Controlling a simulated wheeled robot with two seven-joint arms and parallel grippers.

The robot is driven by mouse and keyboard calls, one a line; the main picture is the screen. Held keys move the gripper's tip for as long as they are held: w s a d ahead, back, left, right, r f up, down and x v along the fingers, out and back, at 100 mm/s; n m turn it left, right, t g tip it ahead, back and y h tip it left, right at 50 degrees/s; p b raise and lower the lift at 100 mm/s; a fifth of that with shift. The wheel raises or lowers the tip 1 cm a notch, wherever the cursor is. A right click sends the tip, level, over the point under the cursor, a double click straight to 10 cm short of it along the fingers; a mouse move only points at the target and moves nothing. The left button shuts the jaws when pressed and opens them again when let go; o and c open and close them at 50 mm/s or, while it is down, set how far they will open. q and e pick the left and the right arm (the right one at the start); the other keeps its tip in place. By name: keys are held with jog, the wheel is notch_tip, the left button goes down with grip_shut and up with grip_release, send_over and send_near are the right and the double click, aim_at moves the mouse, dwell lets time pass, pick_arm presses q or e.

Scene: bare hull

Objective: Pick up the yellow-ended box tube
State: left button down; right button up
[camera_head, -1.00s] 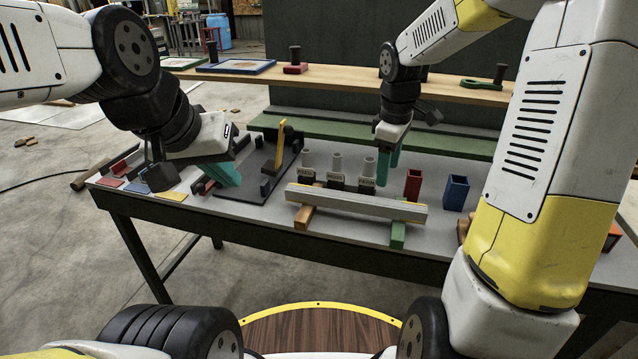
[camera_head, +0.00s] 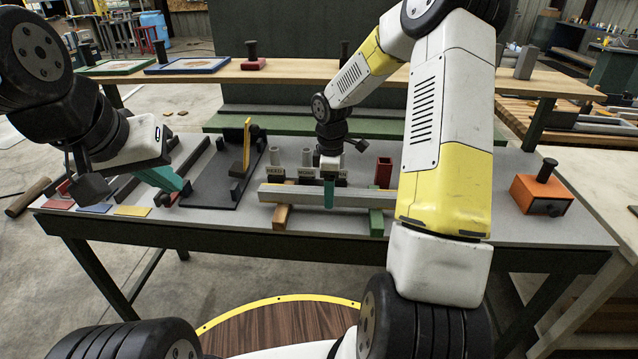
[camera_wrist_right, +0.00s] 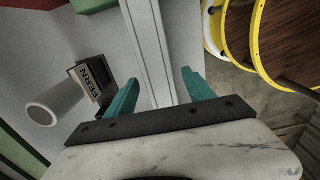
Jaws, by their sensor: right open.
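The box tube (camera_head: 290,195) is a long grey bar lying level across an orange-brown block (camera_head: 281,217) and a green block (camera_head: 376,223) near the table's front. I see no yellow end now; my right arm covers the area by its right end. My right gripper (camera_head: 328,190) points down over the tube's middle, with a teal finger in front of it. In the right wrist view the tube (camera_wrist_right: 158,50) runs between the spread fingers of this gripper (camera_wrist_right: 160,95), with gaps on both sides. My left gripper (camera_head: 168,182) hangs over the table's left part, away from the tube; its opening is unclear.
Labelled holders with pale cylinders (camera_head: 307,157) stand close behind the tube; one reads FERN (camera_wrist_right: 97,77) in the wrist view. A red cup (camera_head: 383,172) stands behind its right part. A dark fixture (camera_head: 222,190) lies left, an orange box (camera_head: 541,192) right. A wooden shelf (camera_head: 290,75) spans the back.

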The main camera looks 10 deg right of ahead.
jog(key=shift+f, duration=0.15)
grip_shut()
dwell(0.4)
